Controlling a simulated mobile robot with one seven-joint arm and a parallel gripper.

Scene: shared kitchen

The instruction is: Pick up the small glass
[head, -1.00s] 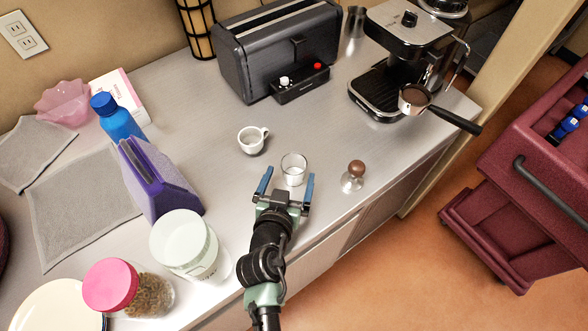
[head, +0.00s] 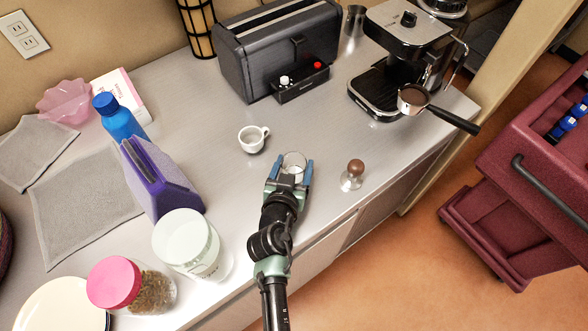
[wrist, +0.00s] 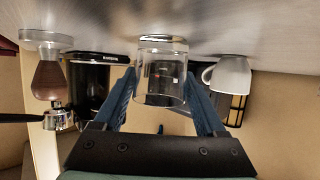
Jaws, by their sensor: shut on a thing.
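The small glass (head: 294,160) is clear and stands on the grey counter, partly hidden behind my gripper in the head view. In the wrist view the glass (wrist: 161,75) appears between the two blue fingers, with the picture upside down. My gripper (head: 289,170) is shut on the glass, one finger on each side of it. The glass base appears to be at the counter surface; I cannot tell any gap.
A white cup (head: 252,138) stands just left of the glass, and a wooden-handled tamper (head: 352,175) to its right. A black toaster (head: 280,50) and an espresso machine (head: 400,60) stand behind.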

